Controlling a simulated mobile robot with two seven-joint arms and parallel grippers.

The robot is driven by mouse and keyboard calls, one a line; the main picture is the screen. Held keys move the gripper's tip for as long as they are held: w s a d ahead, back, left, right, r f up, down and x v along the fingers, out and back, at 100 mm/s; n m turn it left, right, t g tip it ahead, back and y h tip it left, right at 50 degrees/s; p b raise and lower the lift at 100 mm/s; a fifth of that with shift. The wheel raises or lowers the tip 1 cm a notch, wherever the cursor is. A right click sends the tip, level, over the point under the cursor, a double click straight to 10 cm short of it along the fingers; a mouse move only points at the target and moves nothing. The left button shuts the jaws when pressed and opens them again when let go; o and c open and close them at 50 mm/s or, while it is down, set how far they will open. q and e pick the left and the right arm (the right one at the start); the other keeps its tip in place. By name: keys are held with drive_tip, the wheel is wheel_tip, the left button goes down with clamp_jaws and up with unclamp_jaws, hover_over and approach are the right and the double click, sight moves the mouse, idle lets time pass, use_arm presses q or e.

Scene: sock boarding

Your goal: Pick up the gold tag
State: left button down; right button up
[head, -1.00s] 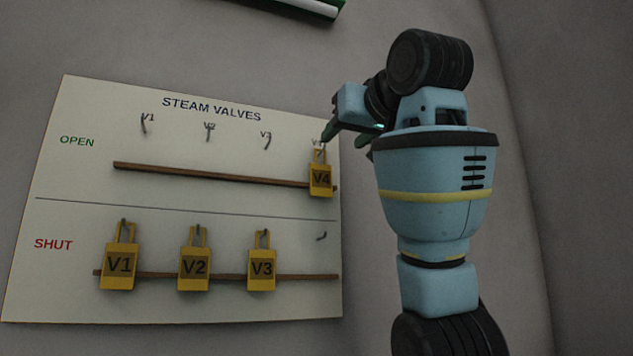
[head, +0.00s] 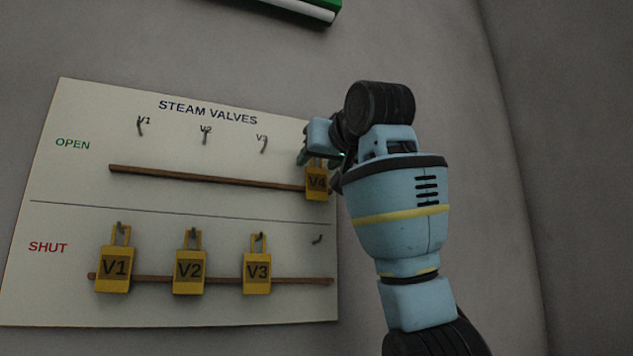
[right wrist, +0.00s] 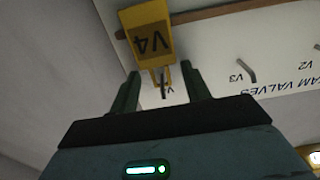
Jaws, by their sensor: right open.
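The gold V4 tag (head: 317,182) hangs at the right end of the upper OPEN row. In the right wrist view the V4 tag (right wrist: 150,40) shows upside down, with its narrow loop and hook between my finger tips. My right gripper (head: 305,160) is at the top of this tag, partly hidden by its own wrist. In the right wrist view my right gripper (right wrist: 162,84) is open, one finger on each side of the loop, with gaps visible. The gold tags V1 (head: 115,267), V2 (head: 189,271) and V3 (head: 257,271) hang in the SHUT row. My left gripper is not in view.
The white STEAM VALVES board (head: 180,225) is on a grey wall. Bare hooks V1 (head: 140,127), V2 (head: 205,136) and V3 (head: 264,144) are in the OPEN row. A bare hook (head: 317,239) is below V4. Wooden strips (head: 210,178) run behind the tags.

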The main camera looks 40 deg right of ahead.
drive_tip(key=shift+s+r, duration=0.1)
drive_tip(key=shift+s, duration=0.05)
clamp_jaws()
idle(0.4)
drive_tip(key=s+a+r, duration=0.4)
drive_tip(key=s+r, duration=0.4)
drive_tip(key=s, duration=0.5)
drive_tip(key=shift+s+a, duration=0.15)
